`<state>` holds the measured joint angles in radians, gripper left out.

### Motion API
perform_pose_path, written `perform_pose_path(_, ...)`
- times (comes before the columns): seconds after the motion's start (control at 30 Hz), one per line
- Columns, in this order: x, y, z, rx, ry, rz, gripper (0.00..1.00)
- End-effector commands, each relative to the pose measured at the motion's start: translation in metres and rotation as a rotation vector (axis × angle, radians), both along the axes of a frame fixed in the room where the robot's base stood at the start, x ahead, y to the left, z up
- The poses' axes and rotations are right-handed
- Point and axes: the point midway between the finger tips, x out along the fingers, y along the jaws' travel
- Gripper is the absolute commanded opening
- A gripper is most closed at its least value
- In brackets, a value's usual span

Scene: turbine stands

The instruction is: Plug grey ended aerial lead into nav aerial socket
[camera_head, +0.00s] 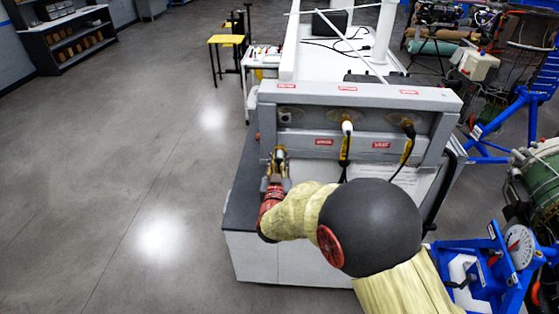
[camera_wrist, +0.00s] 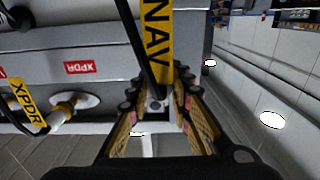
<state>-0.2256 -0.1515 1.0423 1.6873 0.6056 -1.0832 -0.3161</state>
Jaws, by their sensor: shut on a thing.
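The aerial lead with a yellow NAV tag (camera_wrist: 157,35) is in my gripper. In the wrist view its small grey end (camera_wrist: 157,104) shows between the fingertips, with a black cable beside the tag. My gripper (camera_head: 279,157) is shut on it, just below the left end of the grey socket panel (camera_head: 445,98). The left socket (camera_head: 287,116) on this panel looks empty and lies slightly above the gripper. Whether the lead's end touches the panel is hard to tell. The gripper also shows in the wrist view (camera_wrist: 156,98).
A white-ended lead (camera_head: 347,128) sits in the middle socket; its tag reads XPDR (camera_wrist: 28,105) in the wrist view. A black-ended lead (camera_head: 408,131) sits in the right socket. Red labels mark the panel. Blue stands (camera_head: 490,262) are at right. Open floor lies at left.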

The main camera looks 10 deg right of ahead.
Motion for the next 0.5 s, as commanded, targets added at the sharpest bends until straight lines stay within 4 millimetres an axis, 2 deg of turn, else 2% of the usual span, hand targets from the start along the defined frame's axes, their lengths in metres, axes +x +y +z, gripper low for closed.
perform_pose_path(0.03, -0.001, 0.0, 0.022, 0.0, 0.0, 0.0, 0.0)
perform_pose_path(0.2, -0.004, 0.0, 0.06, 0.0, -0.001, -0.001, 0.0)
perform_pose_path(0.3, -0.007, 0.0, 0.079, -0.001, -0.002, -0.002, 0.0)
perform_pose_path(0.5, -0.014, -0.002, 0.1, -0.001, -0.002, -0.006, 0.0)
